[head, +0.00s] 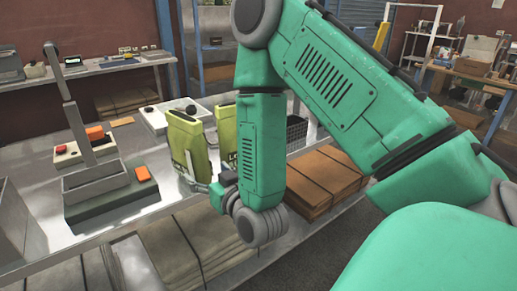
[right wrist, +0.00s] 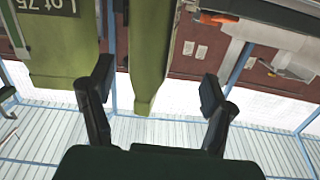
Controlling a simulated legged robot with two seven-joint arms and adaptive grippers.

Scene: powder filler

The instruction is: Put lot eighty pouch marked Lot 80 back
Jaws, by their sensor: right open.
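Two yellow-green pouches stand upright close together on the metal bench in the head view, a left one (head: 187,143) and a right one (head: 226,135). My right arm partly covers the right one and its label. In the right wrist view, one pouch (right wrist: 55,60) at the left reads "Lot 75". A second green pouch (right wrist: 150,60) shows edge-on, lined up between my fingers; its label is not visible, so I cannot read Lot 80 anywhere. My right gripper (right wrist: 155,95) is open, with gaps on both sides of that pouch. It is also low by the pouches in the head view (head: 219,192). My left gripper is out of view.
A wire basket (head: 296,132) stands behind my right forearm. Brown cardboard stacks (head: 325,180) lie to the right. Bare bench (head: 135,220) shows in front.

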